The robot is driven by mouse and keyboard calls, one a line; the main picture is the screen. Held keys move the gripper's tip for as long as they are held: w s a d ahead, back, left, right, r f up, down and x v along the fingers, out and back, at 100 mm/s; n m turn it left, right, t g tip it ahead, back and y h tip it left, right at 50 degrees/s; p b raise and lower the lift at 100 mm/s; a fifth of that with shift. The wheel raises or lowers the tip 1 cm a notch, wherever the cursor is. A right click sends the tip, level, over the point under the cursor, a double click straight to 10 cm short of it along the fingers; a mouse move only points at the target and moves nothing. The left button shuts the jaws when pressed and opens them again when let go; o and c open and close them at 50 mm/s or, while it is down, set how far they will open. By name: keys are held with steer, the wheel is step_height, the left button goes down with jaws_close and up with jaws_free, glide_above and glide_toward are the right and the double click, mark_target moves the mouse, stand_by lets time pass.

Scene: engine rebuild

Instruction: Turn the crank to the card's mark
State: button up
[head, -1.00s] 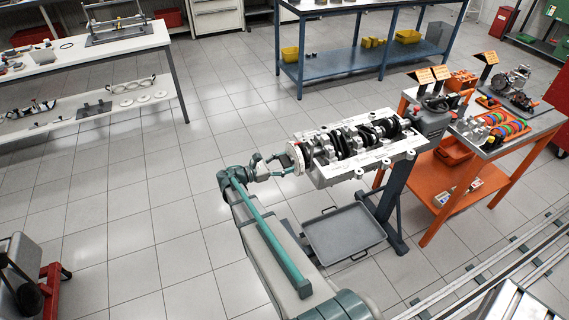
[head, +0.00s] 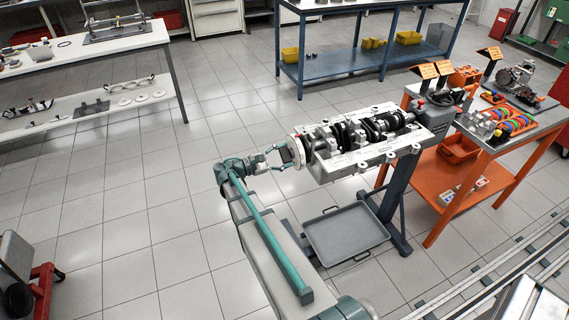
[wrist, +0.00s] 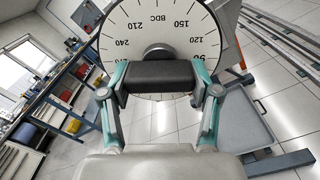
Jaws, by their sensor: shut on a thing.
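My gripper (wrist: 160,85) is shut on the black crank handle (wrist: 158,74), seen in the wrist view in front of the white degree wheel (wrist: 190,22). The wheel carries printed degree numbers and "BDC"; 150, 210, 120, 240 and part of 90 show, with the lower part hidden. In the head view the wheel (head: 297,152) stands at the left end of the engine block (head: 340,165), with the crankshaft (head: 350,133) lying along its top. My gripper (head: 281,154) is at the wheel's left. Orange cards (head: 427,71) stand at the right, too small to read.
A grey drip tray (head: 345,236) lies on the floor below the block, beside its stand (head: 398,200). An orange cart (head: 465,198) with coloured parts stands at the right. A white bench (head: 90,50) and a blue bench (head: 350,72) stand farther off.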

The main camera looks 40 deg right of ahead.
steer(key=m+b, duration=0.3)
steer(key=b, duration=0.1)
steer(key=shift+f+m, duration=0.1)
steer(key=shift+m, duration=0.3)
steer(key=shift+w+m+b, duration=0.1)
steer(key=shift+m+b, duration=0.5)
steer(key=shift+b, duration=0.1)
steer(key=shift+r, duration=0.2)
steer(key=o, duration=1.2)
steer(key=shift+c, duration=0.2)
steer(key=v, duration=1.2)
